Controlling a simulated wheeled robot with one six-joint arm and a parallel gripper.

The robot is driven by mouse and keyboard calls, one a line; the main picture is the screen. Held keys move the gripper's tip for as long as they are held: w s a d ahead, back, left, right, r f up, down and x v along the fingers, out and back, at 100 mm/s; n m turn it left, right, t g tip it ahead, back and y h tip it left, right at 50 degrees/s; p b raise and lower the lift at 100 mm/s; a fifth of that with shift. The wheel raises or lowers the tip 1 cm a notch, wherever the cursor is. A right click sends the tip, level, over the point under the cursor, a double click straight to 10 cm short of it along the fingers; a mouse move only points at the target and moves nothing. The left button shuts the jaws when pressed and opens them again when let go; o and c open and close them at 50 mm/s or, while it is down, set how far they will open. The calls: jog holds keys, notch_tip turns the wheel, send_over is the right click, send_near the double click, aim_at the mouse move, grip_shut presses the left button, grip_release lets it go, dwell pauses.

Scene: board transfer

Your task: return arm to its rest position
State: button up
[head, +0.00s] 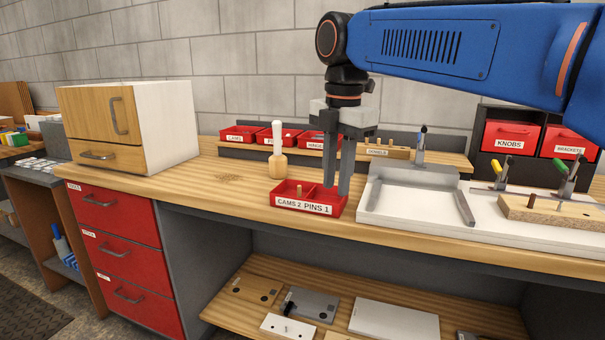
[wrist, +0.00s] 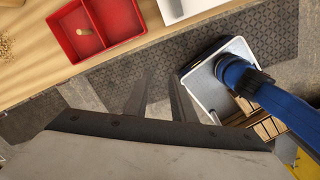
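My gripper (head: 338,192) hangs with its fingers pointing down at the end of the blue arm. In the wrist view its two fingers (wrist: 163,85) stand apart with nothing between them. In the head view the fingertips overlap the right side of the red two-compartment bin (head: 308,208) labelled "CAMS 2" and "PINS 1". In the wrist view this bin (wrist: 95,40) lies clear of the fingers at the upper left, and floor shows behind the fingertips. One light wooden piece sits in one compartment; the other looks empty.
A white fixture (head: 405,200) and a wooden board (head: 555,212) lie to the right. A drawer cabinet (head: 165,125) stands at left. Red bins (head: 240,133) line the wall. Boards lie on the lower shelf (head: 250,318).

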jog(key=s+d+f+m+t, duration=0.2)
jog(key=s+d+f+m, duration=0.8)
jog(key=f+m, duration=0.3)
jog(key=s+d+f+m+t, duration=0.2)
jog(key=s+d+f+m, duration=0.7)
jog(key=d+f+m, duration=0.3)
jog(key=shift+s+f+m, duration=0.35)
jog(key=shift+f+m, duration=0.15)
